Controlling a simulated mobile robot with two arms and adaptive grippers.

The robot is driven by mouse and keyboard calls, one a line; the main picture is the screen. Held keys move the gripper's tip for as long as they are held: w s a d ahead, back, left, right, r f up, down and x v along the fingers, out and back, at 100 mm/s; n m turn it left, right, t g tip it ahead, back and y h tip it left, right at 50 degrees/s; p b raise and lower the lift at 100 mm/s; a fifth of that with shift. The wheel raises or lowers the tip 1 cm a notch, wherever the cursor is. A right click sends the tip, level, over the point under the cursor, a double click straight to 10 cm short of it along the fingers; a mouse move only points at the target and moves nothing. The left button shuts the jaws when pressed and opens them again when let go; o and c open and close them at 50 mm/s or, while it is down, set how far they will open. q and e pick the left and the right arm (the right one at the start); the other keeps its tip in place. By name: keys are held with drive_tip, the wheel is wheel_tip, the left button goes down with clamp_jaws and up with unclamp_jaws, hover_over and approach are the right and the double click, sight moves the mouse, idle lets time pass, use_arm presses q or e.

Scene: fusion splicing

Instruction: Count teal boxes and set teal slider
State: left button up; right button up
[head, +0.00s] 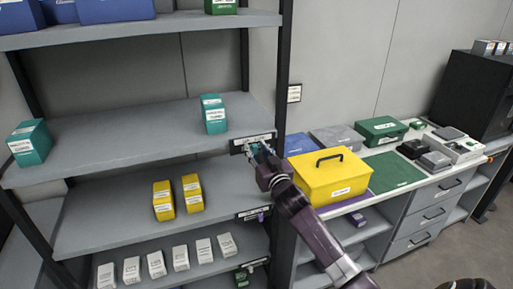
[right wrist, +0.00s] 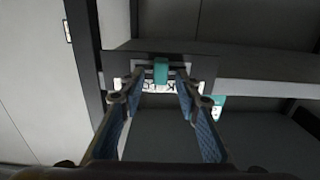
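One teal box (head: 30,143) with white labels stands at the left end of the middle shelf. Another teal box (head: 213,113) stands towards that shelf's right side; a teal, labelled part (right wrist: 217,108) shows at the right in the right wrist view. The teal slider (right wrist: 161,70) sits on a dark strip with a white scale at the shelf's front right edge. My right gripper (right wrist: 161,90) is open, with one finger on each side of the slider and visible gaps between. In the head view, my right gripper (head: 259,151) partly hides the slider. My left gripper is not in view.
Yellow boxes (head: 164,200) stand on the shelf below, with several white boxes (head: 131,270) lower down. Blue boxes (head: 114,8) are on top. A dark shelf post (head: 282,80) stands near my right gripper. A yellow case (head: 329,178) sits on the counter at right.

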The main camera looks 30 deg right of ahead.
clamp_jaws()
idle(0.4)
drive_tip(key=shift+s+d, duration=0.15)
drive_tip(key=shift+d, duration=0.5)
drive_tip(key=shift+s+d, duration=0.15)
drive_tip(key=shift+d, duration=0.5)
drive_tip(key=shift+c, duration=1.9)
unclamp_jaws()
drive_tip(key=o, duration=0.4)
drive_tip(key=shift+d, duration=0.15)
